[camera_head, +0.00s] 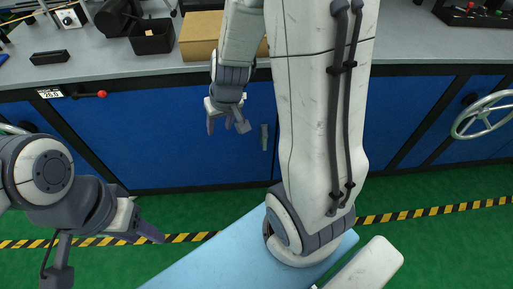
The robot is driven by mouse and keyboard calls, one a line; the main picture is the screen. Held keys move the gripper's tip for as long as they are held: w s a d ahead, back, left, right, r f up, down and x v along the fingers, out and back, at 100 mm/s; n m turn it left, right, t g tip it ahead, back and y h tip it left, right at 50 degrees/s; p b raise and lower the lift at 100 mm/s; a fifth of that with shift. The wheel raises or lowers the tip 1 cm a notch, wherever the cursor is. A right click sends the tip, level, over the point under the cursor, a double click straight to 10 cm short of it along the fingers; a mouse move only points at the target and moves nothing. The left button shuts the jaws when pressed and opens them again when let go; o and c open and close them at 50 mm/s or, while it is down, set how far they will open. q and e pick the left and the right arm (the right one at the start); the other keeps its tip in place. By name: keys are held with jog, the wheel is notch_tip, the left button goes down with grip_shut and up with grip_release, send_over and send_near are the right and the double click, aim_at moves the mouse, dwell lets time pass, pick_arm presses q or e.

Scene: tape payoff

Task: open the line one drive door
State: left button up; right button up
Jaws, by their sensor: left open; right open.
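A wide blue door panel (165,135) fills the front of the cabinet under the bench; I cannot read a label naming it as line one drive. A small grey upright handle (264,136) sits near its right edge. My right gripper (229,126) is open and empty, fingers pointing down, in front of the panel and left of the handle, apart from it in the picture. My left gripper (105,252) is open and empty at lower left, low over the floor and away from the handle. My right arm hides the panel's right part and part of the neighbouring panel.
A grey worktop (120,70) runs above, with a black bin (152,37) and a cardboard box (199,32). A handwheel (485,115) juts out at right. Striped tape (440,211) crosses the green floor.

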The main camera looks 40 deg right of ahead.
jog(key=d+f+m+h+b, duration=0.1)
jog(key=d+f+m+b, duration=0.1)
jog(key=d+f+b, duration=0.55)
jog(key=m+h+b, duration=0.1)
jog(key=m+h, duration=0.1)
send_near(265, 144)
jog(key=shift+w+d+f, duration=0.15)
jog(key=shift+f, duration=0.4)
jog(key=b+x, duration=0.6)
jog(key=x, duration=0.2)
jog(key=shift+w+f+b, duration=0.15)
jog(key=shift+f+b, duration=0.15)
jog(key=shift+f, duration=0.1)
jog(key=shift+w+d+f+b, duration=0.25)
jog(key=shift+f+b, duration=0.1)
jog(key=shift+f, duration=0.15)
pick_arm(q)
notch_tip(265, 144, down, 19)
jog(key=shift+r, duration=0.15)
pick_arm(e)
jog(key=shift+c, duration=0.3)
grip_shut()
jog(key=shift+w+a, duration=0.1)
